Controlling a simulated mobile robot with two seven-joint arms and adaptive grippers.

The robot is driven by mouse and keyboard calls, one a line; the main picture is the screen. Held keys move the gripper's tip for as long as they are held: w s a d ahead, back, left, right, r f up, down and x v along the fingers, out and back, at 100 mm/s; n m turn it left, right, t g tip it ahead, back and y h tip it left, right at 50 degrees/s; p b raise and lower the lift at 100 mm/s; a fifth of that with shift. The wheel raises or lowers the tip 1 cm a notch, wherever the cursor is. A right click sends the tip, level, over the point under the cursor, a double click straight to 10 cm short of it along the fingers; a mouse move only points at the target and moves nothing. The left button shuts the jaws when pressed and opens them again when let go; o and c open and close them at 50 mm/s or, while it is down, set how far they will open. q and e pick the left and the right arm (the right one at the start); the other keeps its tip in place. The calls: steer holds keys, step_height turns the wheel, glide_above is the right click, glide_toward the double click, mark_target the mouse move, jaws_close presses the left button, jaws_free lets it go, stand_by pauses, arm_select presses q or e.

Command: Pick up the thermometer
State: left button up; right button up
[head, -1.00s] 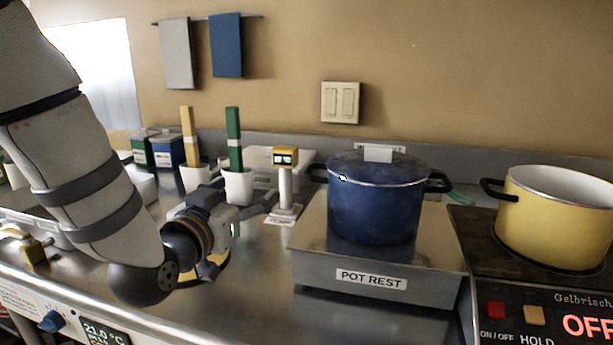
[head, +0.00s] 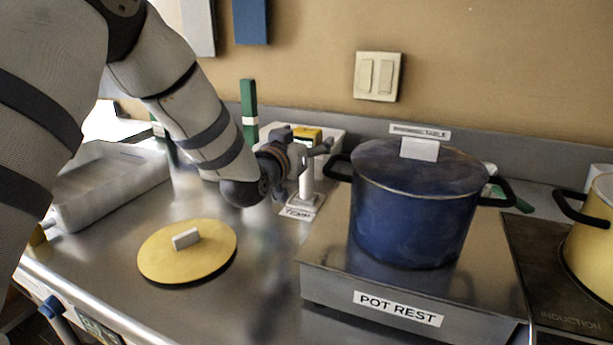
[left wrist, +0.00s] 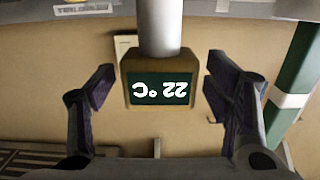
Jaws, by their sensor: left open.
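The thermometer has a yellow head (head: 308,133) on a pale upright stem (head: 306,184), standing in a labelled holder (head: 299,209) left of the pot rest. In the left wrist view its yellow head (left wrist: 158,62) shows a dark display reading 22 °C upside down, with the stem (left wrist: 158,25) above it in the picture. My left gripper (head: 303,142) is open at the thermometer's head and partly hides it. In the left wrist view, the fingers (left wrist: 158,85) are spread to either side of the head, with a gap on both sides. My right gripper is not in view.
A blue lidded pot (head: 412,215) stands on the pot rest (head: 345,295), close to the right. A green-handled tool (head: 249,110) stands behind my left arm. A yellow lid (head: 187,262) lies on the counter, and a grey tray (head: 110,190) is at left.

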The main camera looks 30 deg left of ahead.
arm_select(q)
steer(key=shift+w, duration=0.35)
jaws_close()
steer(key=shift+r, duration=0.1)
